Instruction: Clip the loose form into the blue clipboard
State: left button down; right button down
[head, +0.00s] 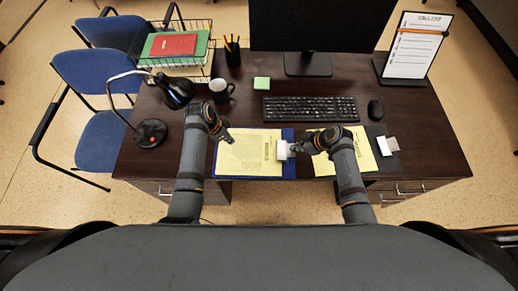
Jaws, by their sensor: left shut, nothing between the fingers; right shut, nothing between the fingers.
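The blue clipboard (291,171) lies near the front edge of the desk, its blue rim showing around a yellow form (245,155). The form lies flat on it. A white clip (282,149) is at the board's right side; I cannot tell whether the form's edge is under it. My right gripper (297,150) is shut and empty, right beside this clip; contact is unclear. My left gripper (227,136) is shut and empty, above the form's upper left corner.
A dark clipboard (378,132) with a yellow sheet (365,150) and white clip (388,146) lies to the right, partly behind my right arm. A lamp (150,133), mug (221,90), green notes (261,83), keyboard (310,108) and mouse (375,110) stand around.

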pick_arm(q)
jog(key=shift+r, duration=0.25)
pick_arm(e)
jog(key=shift+f, duration=0.1)
jog(key=shift+r, duration=3.55)
pick_arm(q)
jog(key=v, duration=1.2)
pick_arm(e)
jog(key=v, duration=1.2)
jog(key=shift+a, duration=0.1)
